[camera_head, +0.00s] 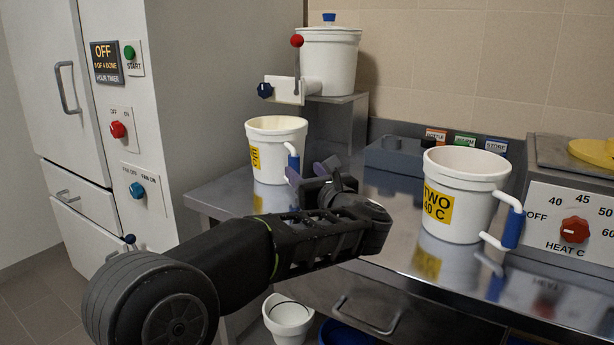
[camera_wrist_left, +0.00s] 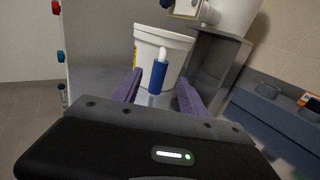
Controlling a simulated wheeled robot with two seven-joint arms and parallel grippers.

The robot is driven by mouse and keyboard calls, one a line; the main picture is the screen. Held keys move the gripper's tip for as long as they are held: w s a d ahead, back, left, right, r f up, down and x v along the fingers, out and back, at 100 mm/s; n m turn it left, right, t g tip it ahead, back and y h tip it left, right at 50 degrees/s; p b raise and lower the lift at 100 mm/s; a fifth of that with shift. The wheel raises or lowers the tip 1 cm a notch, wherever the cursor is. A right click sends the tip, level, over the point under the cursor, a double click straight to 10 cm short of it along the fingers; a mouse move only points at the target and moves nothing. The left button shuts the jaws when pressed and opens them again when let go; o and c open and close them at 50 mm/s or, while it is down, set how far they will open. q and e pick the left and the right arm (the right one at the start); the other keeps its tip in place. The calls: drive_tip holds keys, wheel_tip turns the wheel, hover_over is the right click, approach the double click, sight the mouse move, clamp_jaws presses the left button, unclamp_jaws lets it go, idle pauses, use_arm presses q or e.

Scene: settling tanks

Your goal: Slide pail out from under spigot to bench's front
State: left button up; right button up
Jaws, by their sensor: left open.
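A white pail with a yellow label (camera_head: 274,150) stands on the steel bench (camera_head: 386,232), below the spigot (camera_head: 287,90) of a raised white tank (camera_head: 328,62). Its blue-sleeved handle (camera_head: 293,166) faces my left gripper (camera_head: 308,176). In the left wrist view the pail (camera_wrist_left: 165,45) is straight ahead. Its blue handle (camera_wrist_left: 158,76) shows between the open purple fingers of the left gripper (camera_wrist_left: 158,88). I cannot tell whether a finger touches the handle. My right gripper is not in view.
A second white pail marked TWO 40 C (camera_head: 459,185) stands on the bench to the right. Beyond it is a heater with a red knob (camera_head: 575,230). A grey block (camera_head: 394,156) sits at the back wall. A white cabinet (camera_head: 185,100) stands left. Bare bench lies between the pails.

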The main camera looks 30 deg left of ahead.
sight(296, 164)
use_arm(q)
drive_tip(key=shift+x, duration=3.9)
clamp_jaws()
drive_tip(key=shift+b, duration=0.3)
